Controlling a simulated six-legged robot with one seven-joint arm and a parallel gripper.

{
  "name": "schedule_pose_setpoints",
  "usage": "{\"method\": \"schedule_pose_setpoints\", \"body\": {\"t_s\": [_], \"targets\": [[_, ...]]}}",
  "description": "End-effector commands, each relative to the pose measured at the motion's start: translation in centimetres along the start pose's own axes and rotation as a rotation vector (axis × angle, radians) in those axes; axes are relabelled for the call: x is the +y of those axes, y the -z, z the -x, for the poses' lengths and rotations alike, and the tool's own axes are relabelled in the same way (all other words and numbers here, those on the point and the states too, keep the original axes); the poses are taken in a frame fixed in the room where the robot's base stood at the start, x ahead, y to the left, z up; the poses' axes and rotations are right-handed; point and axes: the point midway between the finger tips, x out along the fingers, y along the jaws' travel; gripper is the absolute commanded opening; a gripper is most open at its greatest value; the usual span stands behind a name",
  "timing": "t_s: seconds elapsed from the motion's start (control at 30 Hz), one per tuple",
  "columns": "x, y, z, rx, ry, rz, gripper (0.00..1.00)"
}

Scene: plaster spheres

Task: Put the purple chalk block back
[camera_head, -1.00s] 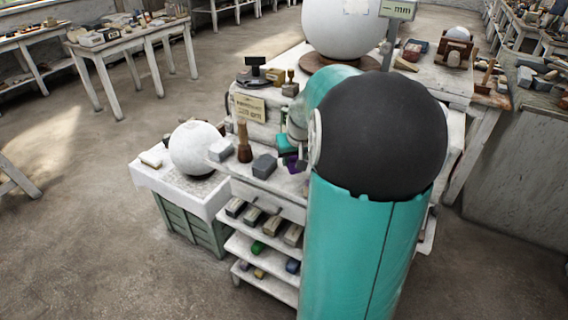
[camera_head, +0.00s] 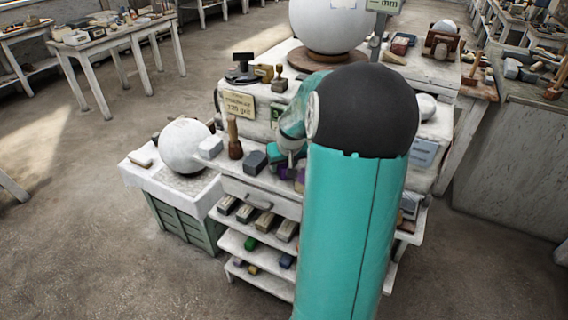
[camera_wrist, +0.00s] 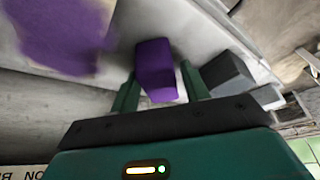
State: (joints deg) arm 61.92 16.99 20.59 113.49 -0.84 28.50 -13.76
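The purple chalk block (camera_wrist: 155,68) lies between the two green fingers of my gripper (camera_wrist: 158,72) in the wrist view. The fingertips flank it closely, but whether both press on it is unclear. A large purple patch (camera_wrist: 65,35) shows beside the block at upper left, on a pale surface.
A dark grey block (camera_head: 255,162), a wooden-handled tool (camera_head: 234,140) and a white block (camera_head: 210,147) stand left of my gripper. Shelves (camera_head: 262,247) below hold several blocks, one green. A white sphere (camera_head: 185,147) is at left. A larger sphere (camera_head: 328,22) stands behind.

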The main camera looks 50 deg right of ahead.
Motion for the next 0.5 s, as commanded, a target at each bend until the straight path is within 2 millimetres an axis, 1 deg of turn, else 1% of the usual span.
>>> {"method": "schedule_pose_setpoints", "body": {"t_s": [0.33,0.43,0.5], "targets": [[0.0,0.1,0.1,0.0,0.0,0.0,0.54],[0.0,0.2,0.8,0.0,-0.001,0.001,0.54],[0.0,0.2,1.7,0.002,-0.003,0.001,0.54]]}}
